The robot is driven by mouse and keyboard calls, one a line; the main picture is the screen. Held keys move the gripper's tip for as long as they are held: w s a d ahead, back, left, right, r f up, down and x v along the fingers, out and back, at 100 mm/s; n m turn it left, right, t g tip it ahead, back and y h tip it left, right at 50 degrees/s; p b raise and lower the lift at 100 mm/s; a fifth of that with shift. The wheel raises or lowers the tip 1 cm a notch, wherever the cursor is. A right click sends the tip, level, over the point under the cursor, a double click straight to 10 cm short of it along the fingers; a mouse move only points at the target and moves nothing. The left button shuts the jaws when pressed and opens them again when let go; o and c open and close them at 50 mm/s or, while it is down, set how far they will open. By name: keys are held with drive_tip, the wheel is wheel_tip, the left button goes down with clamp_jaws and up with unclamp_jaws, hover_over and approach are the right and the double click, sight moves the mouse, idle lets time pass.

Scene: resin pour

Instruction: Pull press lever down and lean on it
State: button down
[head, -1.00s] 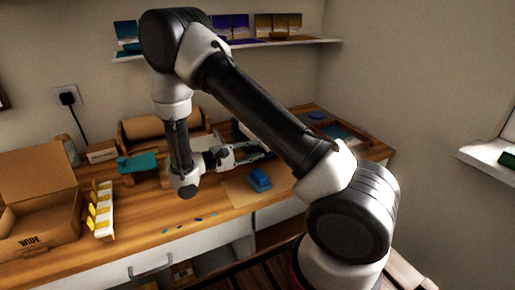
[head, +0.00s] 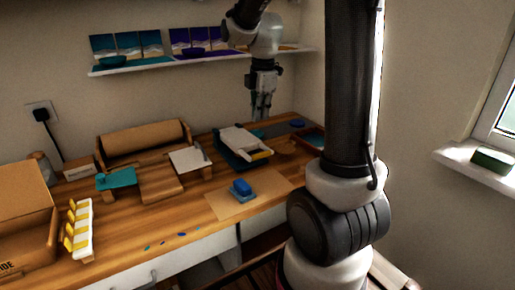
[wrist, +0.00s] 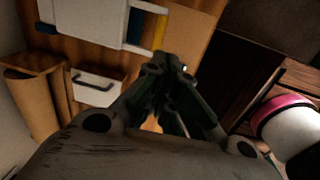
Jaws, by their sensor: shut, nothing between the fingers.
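The press (head: 243,150) stands toward the back right of the bench. It has a dark green base, a pale top plate and a yellow strip at its front right edge; I cannot clearly make out which part is the lever. My gripper (head: 262,116) points down at the back of the bench, just behind and right of the press, apparently apart from it. Its fingers are together and empty. In the wrist view, the fingertips (wrist: 172,62) lie near a yellow strip (wrist: 159,32) beside a pale panel, probably the press.
A blue block (head: 242,187) sits on a brown sheet (head: 275,187) in front of the press. A pale plate (head: 188,160), a teal piece (head: 116,178) and a yellow-and-white rack (head: 80,228) are further left. A shelf (head: 145,64) runs above the bench.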

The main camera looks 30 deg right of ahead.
sight(258, 156)
drive_tip(key=f, duration=0.4)
drive_tip(key=w+f, duration=0.1)
drive_tip(key=f, duration=0.8)
drive_tip(key=shift+w+f, duration=0.2)
drive_tip(key=shift+w, duration=0.2)
drive_tip(key=shift+s+f, duration=0.15)
drive_tip(key=shift+f, duration=0.55)
drive_tip(key=shift+s+f, duration=0.1)
drive_tip(key=shift+f, duration=0.55)
